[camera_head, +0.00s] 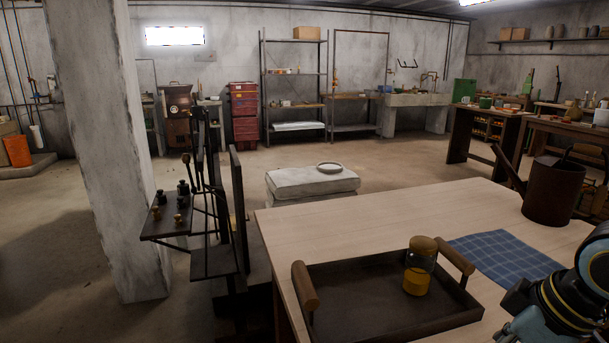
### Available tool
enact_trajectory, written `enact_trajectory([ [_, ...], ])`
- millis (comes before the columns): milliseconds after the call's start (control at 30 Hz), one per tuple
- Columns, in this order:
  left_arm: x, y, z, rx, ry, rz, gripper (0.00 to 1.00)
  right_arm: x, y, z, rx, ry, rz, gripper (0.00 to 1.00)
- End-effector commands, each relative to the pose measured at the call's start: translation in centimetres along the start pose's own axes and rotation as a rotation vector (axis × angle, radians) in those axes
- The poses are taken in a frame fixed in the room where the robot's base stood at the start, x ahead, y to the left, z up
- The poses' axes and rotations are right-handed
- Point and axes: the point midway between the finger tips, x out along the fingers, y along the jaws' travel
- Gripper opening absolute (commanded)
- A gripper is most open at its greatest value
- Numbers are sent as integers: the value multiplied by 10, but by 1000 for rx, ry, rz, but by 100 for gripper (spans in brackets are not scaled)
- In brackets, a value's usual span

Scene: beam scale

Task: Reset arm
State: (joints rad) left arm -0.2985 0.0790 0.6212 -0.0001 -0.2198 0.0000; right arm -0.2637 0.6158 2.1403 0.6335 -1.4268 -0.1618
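Part of my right arm (560,303) shows at the lower right corner, beside the tray and over the table's right side. Its joints are black and blue-grey with gold rings. No gripper fingers can be made out on it. My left arm and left gripper are not in view. A dark wooden tray (352,312) with two round wooden handles lies on the pale wooden table (375,218). A glass jar (419,266) with a wooden lid and yellow-orange contents stands upright in the tray, near its right handle.
A blue checked cloth (503,254) and a dark brown bin (553,192) are on the table's right. A dark stand with small weights (166,221) is left of the table. A grey block (311,183) bearing a round dish is behind. A concrete pillar (103,150) stands left.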

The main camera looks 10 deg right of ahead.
Motion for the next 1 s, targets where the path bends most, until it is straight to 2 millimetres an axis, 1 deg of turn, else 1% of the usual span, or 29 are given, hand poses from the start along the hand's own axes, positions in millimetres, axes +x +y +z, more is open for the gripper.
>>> enact_trajectory([
  [33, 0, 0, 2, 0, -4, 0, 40, 2, -15, 5, 18, 0, 3, 82],
  [100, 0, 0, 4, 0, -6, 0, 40, 3, -30, 12, 43, -5, 18, 82],
  [300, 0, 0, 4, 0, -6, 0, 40, -3, -66, 30, 142, -17, 72, 82],
  [500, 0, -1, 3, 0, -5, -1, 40, -18, -91, 50, 265, -37, 139, 82],
  [667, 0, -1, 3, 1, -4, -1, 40, -35, -105, 67, 374, -61, 197, 82],
  [867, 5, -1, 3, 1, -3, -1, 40, 20, -95, 79, 378, -85, 200, 82],
  [1000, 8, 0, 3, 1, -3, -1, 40, 61, -91, 92, 382, -101, 195, 82],
])
